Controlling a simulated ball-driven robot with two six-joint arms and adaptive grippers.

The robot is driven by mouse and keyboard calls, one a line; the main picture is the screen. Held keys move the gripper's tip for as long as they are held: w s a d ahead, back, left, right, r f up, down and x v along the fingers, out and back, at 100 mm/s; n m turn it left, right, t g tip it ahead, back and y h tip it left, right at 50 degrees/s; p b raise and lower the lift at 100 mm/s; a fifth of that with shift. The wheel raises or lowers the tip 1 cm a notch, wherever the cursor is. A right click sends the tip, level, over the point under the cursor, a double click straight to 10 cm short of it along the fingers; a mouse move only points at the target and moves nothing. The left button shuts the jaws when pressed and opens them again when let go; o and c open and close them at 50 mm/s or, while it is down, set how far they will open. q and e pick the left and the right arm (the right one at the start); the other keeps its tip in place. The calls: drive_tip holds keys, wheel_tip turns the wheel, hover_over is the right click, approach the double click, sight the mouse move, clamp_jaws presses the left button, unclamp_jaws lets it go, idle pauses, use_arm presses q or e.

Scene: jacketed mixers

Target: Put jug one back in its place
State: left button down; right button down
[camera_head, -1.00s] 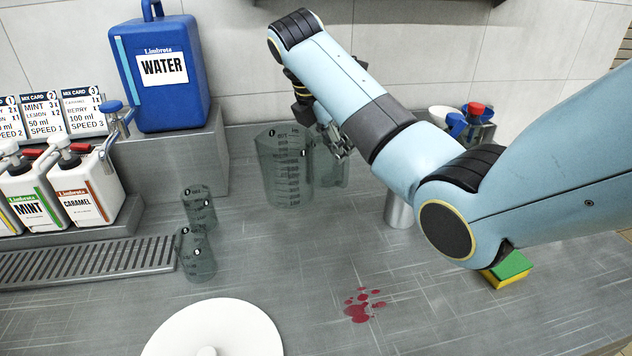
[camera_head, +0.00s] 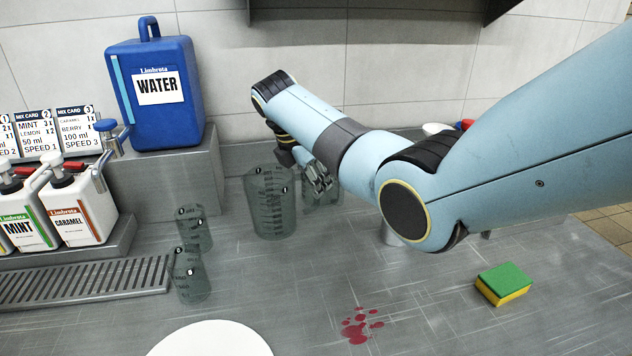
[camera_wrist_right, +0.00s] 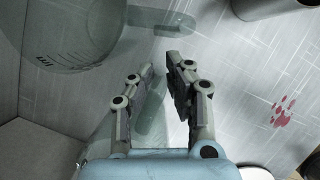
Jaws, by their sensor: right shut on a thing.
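A large clear grey measuring jug (camera_head: 265,210), which I take as jug one, stands upright at the middle back of the counter, its handle side to the right. I cannot tell whether its base touches the counter. The fingers partly hide the handle. My left gripper is not in view.
Two smaller clear jugs (camera_head: 194,232) (camera_head: 190,280) stand to the left. A blue water canister (camera_head: 160,110) is on a raised ledge. A metal cup (camera_head: 391,237) is partly behind my arm. A sponge (camera_head: 505,284), red spill (camera_head: 360,327) and white disc (camera_head: 210,343) lie nearer.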

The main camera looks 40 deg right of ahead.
drive_tip(key=c, duration=1.3)
unclamp_jaws()
drive_tip(key=v, duration=1.2)
drive_tip(key=shift+r+p, duration=0.1)
drive_tip(key=shift+p, duration=0.25)
drive_tip(key=shift+a, duration=0.1)
